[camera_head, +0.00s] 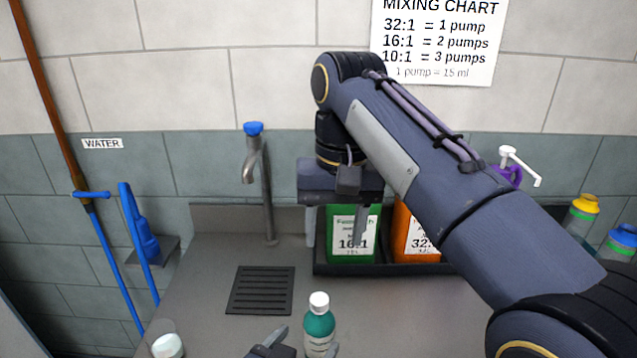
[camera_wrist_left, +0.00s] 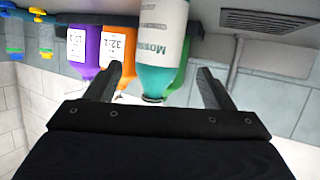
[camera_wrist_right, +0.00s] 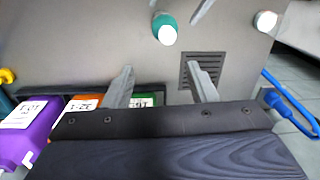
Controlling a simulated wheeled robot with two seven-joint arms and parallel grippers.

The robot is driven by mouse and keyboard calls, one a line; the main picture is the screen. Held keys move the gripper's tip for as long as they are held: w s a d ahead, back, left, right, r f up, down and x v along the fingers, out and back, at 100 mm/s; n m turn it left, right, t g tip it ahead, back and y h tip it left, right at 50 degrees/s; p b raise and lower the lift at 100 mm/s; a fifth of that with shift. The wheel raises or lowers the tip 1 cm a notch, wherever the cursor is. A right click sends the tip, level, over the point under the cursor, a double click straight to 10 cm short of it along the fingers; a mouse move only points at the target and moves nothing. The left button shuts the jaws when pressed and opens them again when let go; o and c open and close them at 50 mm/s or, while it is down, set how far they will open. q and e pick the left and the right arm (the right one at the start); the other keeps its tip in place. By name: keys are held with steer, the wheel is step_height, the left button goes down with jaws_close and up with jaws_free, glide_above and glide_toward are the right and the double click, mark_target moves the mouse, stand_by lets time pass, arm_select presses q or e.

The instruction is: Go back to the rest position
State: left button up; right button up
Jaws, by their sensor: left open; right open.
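My right arm reaches across the head view from the right. Its gripper (camera_head: 336,240) is open and empty, pointing down in front of the green jug (camera_head: 352,248) marked 16:1. My left gripper (camera_head: 305,347) is at the bottom edge of the head view, open, with a finger on either side of the teal bottle with a white cap (camera_head: 319,320). In the left wrist view the bottle (camera_wrist_left: 160,50) shows beyond and between the open fingers. I cannot tell whether they touch it. In the right wrist view the right fingers (camera_wrist_right: 160,72) are apart with nothing between them.
An orange jug (camera_head: 405,236) and the green jug stand in a black tray (camera_head: 335,268); a purple jug (camera_wrist_right: 35,125) is beside them. A tap (camera_head: 262,180) and drain grate (camera_head: 262,290) are left. A white-capped container (camera_head: 168,346) stands front left. Yellow- and blue-capped bottles (camera_head: 582,212) are right.

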steer(key=s+d+f+m+t+y, duration=0.15)
steer(key=d+f, duration=0.25)
steer(key=d, duration=0.4)
steer(key=s+d+f+g+y, duration=0.1)
steer(key=s+d+f+y, duration=0.25)
steer(key=d, duration=0.45)
arm_select(q)
steer(key=s+a+n+g+y, duration=0.1)
steer(key=s+a+n+g, duration=0.1)
steer(key=s+a, duration=0.4)
steer(key=s+a+n+g, duration=0.3)
steer(key=s+a+g, duration=0.2)
steer(key=a, duration=0.7)
steer(key=shift+s+r+n+y, duration=0.3)
steer(key=shift+s+y, duration=0.1)
steer(key=shift+s, duration=0.3)
arm_select(e)
steer(key=s+d+f+m+t+h, duration=0.1)
steer(key=s+f+t, duration=0.4)
steer(key=s+f, duration=0.7)
steer(key=shift+s+d+h, duration=0.4)
steer(key=shift+s+d, duration=0.25)
steer(key=shift+d, duration=0.05)
